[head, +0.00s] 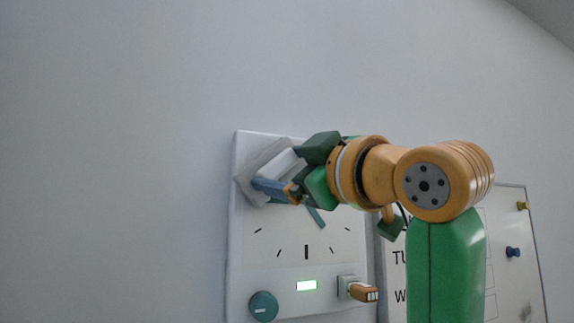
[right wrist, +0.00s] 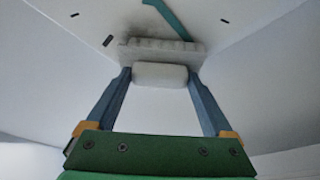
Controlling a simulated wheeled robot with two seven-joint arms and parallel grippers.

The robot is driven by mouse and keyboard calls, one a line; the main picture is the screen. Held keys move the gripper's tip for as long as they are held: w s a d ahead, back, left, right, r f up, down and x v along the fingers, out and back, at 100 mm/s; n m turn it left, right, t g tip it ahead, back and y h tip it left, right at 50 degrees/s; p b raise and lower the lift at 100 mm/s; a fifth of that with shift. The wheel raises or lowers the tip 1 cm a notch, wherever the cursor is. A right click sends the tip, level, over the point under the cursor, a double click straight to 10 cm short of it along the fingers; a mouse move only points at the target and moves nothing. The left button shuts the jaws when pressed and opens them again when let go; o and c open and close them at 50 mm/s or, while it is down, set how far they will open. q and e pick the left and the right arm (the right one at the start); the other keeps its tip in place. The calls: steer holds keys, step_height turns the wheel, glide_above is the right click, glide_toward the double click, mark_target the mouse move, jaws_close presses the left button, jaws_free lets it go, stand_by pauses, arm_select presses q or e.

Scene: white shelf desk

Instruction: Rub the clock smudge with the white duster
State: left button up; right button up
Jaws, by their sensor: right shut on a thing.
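My right gripper (head: 280,172) is shut on the white duster (head: 258,171), at the upper left of the clock (head: 340,248) in the head view. In the right wrist view the duster (right wrist: 160,75) sits between the two blue fingers, its broad pad turned to the clock face (right wrist: 225,40) and seemingly against it. A faint grey patch, perhaps the smudge (right wrist: 123,43), shows at the pad's left edge; the rest may be hidden behind the duster. The clock has black ticks and a teal hand (head: 315,217). My left gripper is not in view.
A whiteboard (head: 505,225) with pins is at the right, partly behind my arm. The wall (head: 110,150) to the left is bare.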

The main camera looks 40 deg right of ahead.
steer(key=shift+w+d, duration=0.1)
steer(key=shift+w, duration=0.25)
steer(key=shift+d, duration=0.1)
steer(key=shift+s+d, duration=0.85)
steer(key=shift+d, duration=2.7)
steer(key=shift+w+a, duration=0.3)
steer(key=shift+a, duration=0.95)
steer(key=shift+w+a, duration=0.25)
steer(key=shift+a, duration=1)
steer(key=shift+w+a, duration=0.3)
steer(key=shift+a, duration=0.95)
